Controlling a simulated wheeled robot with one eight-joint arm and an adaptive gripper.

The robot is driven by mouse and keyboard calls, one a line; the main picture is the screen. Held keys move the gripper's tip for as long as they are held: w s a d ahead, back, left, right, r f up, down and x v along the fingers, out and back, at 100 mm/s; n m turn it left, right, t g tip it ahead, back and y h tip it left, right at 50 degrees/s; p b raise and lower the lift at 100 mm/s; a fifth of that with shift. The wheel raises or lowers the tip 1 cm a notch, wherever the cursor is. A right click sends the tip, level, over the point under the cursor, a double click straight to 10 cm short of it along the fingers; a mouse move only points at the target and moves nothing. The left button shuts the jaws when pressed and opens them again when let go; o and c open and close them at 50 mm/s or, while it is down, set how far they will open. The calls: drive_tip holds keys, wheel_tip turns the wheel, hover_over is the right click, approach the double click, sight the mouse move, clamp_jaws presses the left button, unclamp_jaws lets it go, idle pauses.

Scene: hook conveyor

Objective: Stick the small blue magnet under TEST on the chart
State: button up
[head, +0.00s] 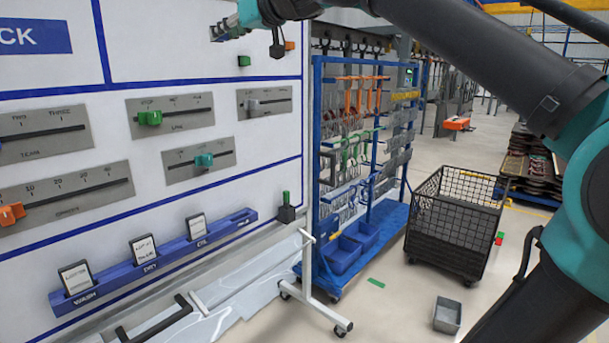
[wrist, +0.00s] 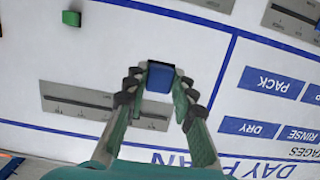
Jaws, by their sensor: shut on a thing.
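The small blue magnet (wrist: 159,78) is between the fingertips of my gripper (wrist: 160,84) in the wrist view. My gripper is shut on it, in front of the white chart board. In the head view my gripper (head: 229,30) is at the top edge, near the board's upper right, and the magnet cannot be made out there. The chart (wrist: 265,110) has blue lines and appears upside down in the wrist view, with blue labels reading PACK (wrist: 270,82), DRY (wrist: 248,128) and RINSE. I cannot read a TEST label in either view.
A green magnet (head: 244,61) and an orange one (head: 290,45) are on the board near my gripper. Grey slider plates (head: 170,112) and a blue card rail (head: 155,262) are lower down. A blue hook rack (head: 318,150) and black mesh cart (head: 455,225) stand to the right.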

drive_tip(key=f+v, duration=0.2)
drive_tip(key=v, duration=0.9)
drive_tip(key=shift+s+d, duration=0.3)
